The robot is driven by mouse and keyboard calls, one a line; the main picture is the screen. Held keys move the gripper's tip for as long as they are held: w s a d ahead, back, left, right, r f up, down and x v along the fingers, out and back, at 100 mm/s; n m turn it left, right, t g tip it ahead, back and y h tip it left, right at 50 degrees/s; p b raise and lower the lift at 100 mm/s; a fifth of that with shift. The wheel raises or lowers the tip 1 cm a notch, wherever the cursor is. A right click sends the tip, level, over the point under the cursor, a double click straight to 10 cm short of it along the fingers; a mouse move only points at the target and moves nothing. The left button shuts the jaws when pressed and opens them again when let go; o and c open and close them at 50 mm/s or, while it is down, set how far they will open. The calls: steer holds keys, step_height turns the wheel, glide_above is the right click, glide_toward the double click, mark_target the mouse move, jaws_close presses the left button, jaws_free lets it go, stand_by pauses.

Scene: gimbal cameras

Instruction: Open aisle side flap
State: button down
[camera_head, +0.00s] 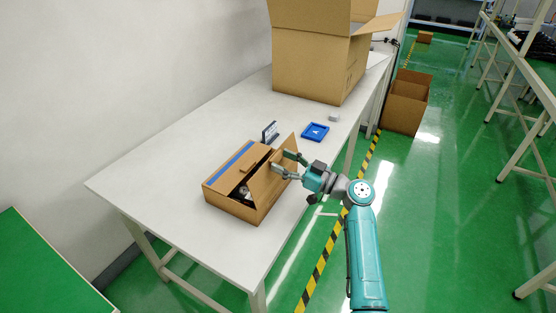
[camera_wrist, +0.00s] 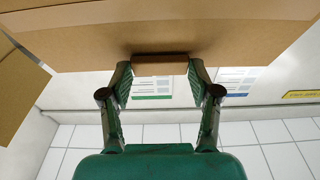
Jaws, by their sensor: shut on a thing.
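A small brown cardboard box (camera_head: 226,203) lies on the white table. Its aisle side flap (camera_head: 268,176), on the right, is raised and tilted, leaving a gap into the box where dark and light contents partly show. The other top flap (camera_head: 228,172), with a blue stripe, lies flat. My gripper (camera_head: 281,161) is at the upper edge of the raised flap. In the wrist view, the fingers of my gripper (camera_wrist: 160,72) are closed on a small cardboard tab (camera_wrist: 160,64) at the flap's edge. The flap's broad face (camera_wrist: 160,35) fills the top of that view.
The white table (camera_head: 150,180) has a large open carton (camera_head: 310,70) at the back. A blue tray (camera_head: 315,132), a small white block (camera_head: 334,117) and a small upright sign (camera_head: 270,131) stand behind the box. An open carton (camera_head: 405,103) stands on the green floor.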

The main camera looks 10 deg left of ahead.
steer(key=shift+s+d+f+t+y, duration=0.1)
steer(key=shift+d+t+y, duration=0.1)
steer(key=shift+d+y, duration=0.25)
steer(key=shift+s+d+f+t+y, duration=0.1)
steer(key=shift+d+t+y, duration=0.15)
steer(key=shift+y, duration=0.3)
steer(key=shift+f+v, duration=0.25)
steer(key=shift+v, duration=0.8)
steer(key=y, duration=0.3)
glide_toward(278, 159)
steer(key=shift+s+a+f+t, duration=0.1)
steer(key=shift+a+f+t, duration=0.1)
steer(key=shift+f+t, duration=0.15)
steer(key=c, duration=1.6)
jaws_free()
steer(key=shift+r, duration=0.25)
steer(key=o, duration=1.4)
steer(key=shift+r, duration=0.2)
steer(key=shift+c, duration=0.2)
steer(key=shift+d, duration=0.1)
steer(key=v, duration=1.2)
